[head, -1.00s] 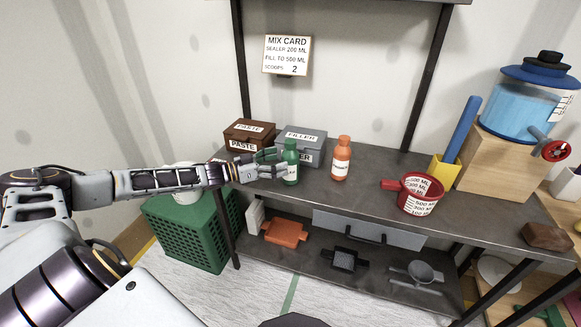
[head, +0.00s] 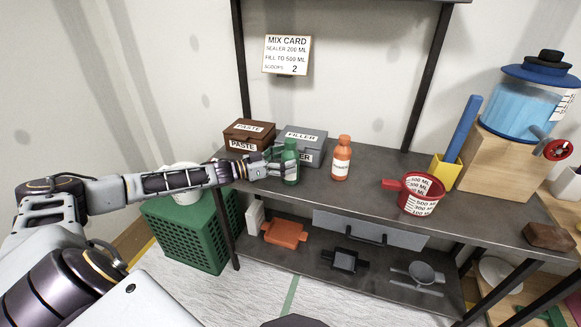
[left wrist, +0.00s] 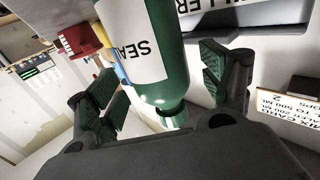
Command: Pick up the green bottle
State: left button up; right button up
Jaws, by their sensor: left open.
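The green bottle (head: 290,163) stands upright on the grey shelf top, in front of the filler box. My left gripper (head: 277,163) reaches it from the left in the head view. In the left wrist view the bottle (left wrist: 160,62), with its white label, lies between the two green-padded fingers of the gripper (left wrist: 165,90). The fingers are open, with a gap visible at the right finger. Whether either pad touches the bottle I cannot tell. My right gripper is not in view.
The grey filler box (head: 305,143) and brown paste box (head: 249,135) stand behind. An orange bottle (head: 341,160) stands just right of the green one. A red measuring jug (head: 419,194) stands farther right. Free shelf top (head: 335,195) lies in front.

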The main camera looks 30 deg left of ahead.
aim_at(291, 140)
pick_arm(q)
jog(key=shift+w+d, duration=0.3)
jog(key=shift+w, duration=0.1)
jog(key=shift+w+d, duration=0.3)
jog(key=shift+w, duration=0.2)
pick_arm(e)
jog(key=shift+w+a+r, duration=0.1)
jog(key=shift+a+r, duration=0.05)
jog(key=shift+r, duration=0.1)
pick_arm(q)
jog(key=shift+c, duration=0.5)
jog(key=c, duration=1.3)
jog(key=shift+r, duration=0.2)
jog(key=shift+r, duration=0.65)
notch_tip(291, 140, up, 7)
jog(key=shift+f+p, duration=0.15)
jog(key=shift+p, duration=0.55)
jog(key=shift+r, duration=0.85)
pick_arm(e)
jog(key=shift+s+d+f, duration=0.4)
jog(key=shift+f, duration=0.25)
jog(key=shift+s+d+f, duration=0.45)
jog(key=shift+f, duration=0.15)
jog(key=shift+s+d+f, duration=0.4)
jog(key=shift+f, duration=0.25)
